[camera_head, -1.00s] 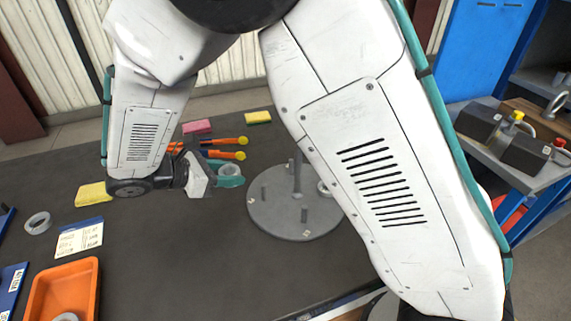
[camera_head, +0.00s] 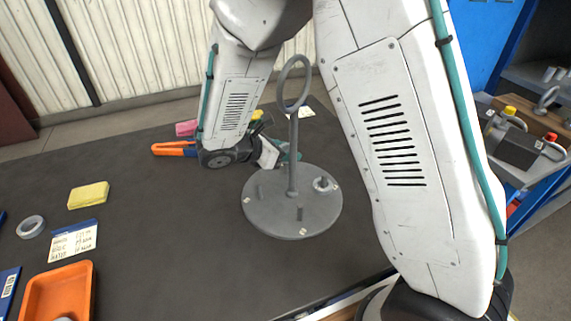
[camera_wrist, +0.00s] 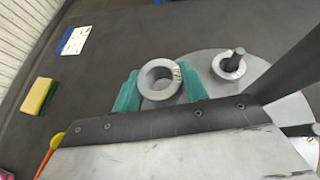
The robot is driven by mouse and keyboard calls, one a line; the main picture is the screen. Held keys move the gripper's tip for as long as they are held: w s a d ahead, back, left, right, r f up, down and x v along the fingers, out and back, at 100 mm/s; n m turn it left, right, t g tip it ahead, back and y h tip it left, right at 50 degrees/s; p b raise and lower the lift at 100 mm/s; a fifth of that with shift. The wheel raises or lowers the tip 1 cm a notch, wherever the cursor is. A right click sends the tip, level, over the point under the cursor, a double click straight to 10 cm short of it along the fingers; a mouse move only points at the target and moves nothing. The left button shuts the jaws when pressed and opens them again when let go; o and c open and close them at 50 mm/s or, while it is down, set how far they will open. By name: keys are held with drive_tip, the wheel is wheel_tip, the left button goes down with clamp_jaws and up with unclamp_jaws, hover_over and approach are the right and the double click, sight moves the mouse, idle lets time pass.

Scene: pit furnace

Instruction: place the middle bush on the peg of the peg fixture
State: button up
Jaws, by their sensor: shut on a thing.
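My gripper (camera_wrist: 158,86), with teal fingertips, is shut on a grey ring-shaped bush (camera_wrist: 160,96) in the wrist view. The bush's hole faces the camera. The peg fixture is a round grey plate (camera_head: 270,218) with a tall central post ending in a ring handle. One bush (camera_head: 325,184) sits around a peg at the plate's right side; it also shows in the wrist view (camera_wrist: 229,68).
A yellow sponge (camera_head: 88,195), a loose ring (camera_head: 31,227), a note card (camera_head: 75,241) and an orange tray (camera_head: 58,285) lie at the left. Orange-handled tools (camera_head: 174,149) and a pink sponge (camera_head: 186,128) lie behind. The table between tray and fixture is clear.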

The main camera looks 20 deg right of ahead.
sight(286, 172)
drive_tip(key=shift+f, duration=2.35)
drive_tip(key=shift+f, duration=0.2)
drive_tip(key=o, duration=1.2)
drive_tip(key=shift+r, duration=0.15)
drive_tip(key=shift+s+a+r, duration=0.1)
drive_tip(key=shift+a+r, duration=0.1)
drive_tip(key=shift+a, duration=0.05)
drive_tip(key=v, duration=1.1)
drive_tip(key=shift+a, duration=0.2)
